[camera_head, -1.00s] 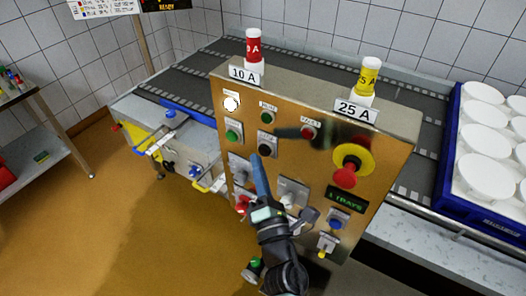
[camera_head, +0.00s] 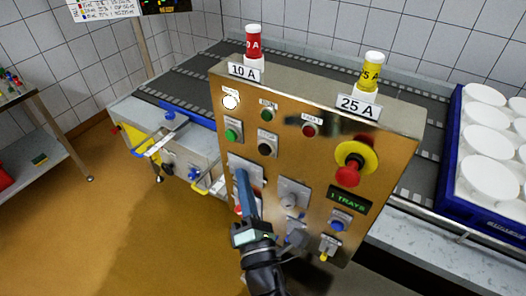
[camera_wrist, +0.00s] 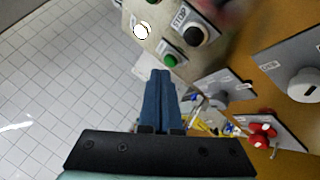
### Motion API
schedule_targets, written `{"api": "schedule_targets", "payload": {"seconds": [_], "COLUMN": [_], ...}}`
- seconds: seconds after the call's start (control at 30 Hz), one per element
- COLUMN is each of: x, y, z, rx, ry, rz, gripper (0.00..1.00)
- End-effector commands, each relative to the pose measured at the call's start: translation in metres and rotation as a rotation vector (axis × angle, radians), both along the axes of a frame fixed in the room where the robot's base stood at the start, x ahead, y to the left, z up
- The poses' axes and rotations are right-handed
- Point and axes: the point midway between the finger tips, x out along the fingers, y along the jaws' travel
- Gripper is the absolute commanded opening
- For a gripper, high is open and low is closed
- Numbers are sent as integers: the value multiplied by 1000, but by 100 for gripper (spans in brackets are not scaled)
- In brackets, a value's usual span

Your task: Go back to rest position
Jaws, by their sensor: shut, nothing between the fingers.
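My gripper (camera_head: 241,180) is in front of the lower left of the control panel (camera_head: 225,96) in the head view. Its blue fingers are together with nothing between them. In the wrist view the shut fingers (camera_wrist: 160,75) point toward the panel's edge, near a green button (camera_wrist: 171,61) and a black STOP button (camera_wrist: 194,36). Whether the fingertips touch the panel cannot be told. My gripper and arm hide part of the panel's lower left switches.
A red emergency stop (camera_head: 347,175), a lit white lamp (camera_head: 231,102) and a "1 TRAYS" display (camera_head: 349,200) are on the panel. Red (camera_head: 253,42) and yellow (camera_head: 371,72) fuses stand on top. A blue crate (camera_head: 447,165) with white moulds is right. Open floor (camera_head: 130,225) lies left.

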Motion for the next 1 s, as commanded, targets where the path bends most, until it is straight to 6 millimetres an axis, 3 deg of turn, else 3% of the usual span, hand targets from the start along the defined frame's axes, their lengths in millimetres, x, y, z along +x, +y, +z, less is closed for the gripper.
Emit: {"api": "schedule_targets", "payload": {"seconds": [0.57, 0.67, 0.77, 0.87, 1.0], "x": [0, 2, 10, 17, 13], "y": [0, -1, -7, -16, -32], "z": [0, 9, 42, 103, 211], "rx": [0, 24, 131, 345, 762], "ry": [0, -11, -53, -128, -257], "rz": [0, -4, -13, -10, 73], "gripper": [0, 0, 0, 0, 0]}}
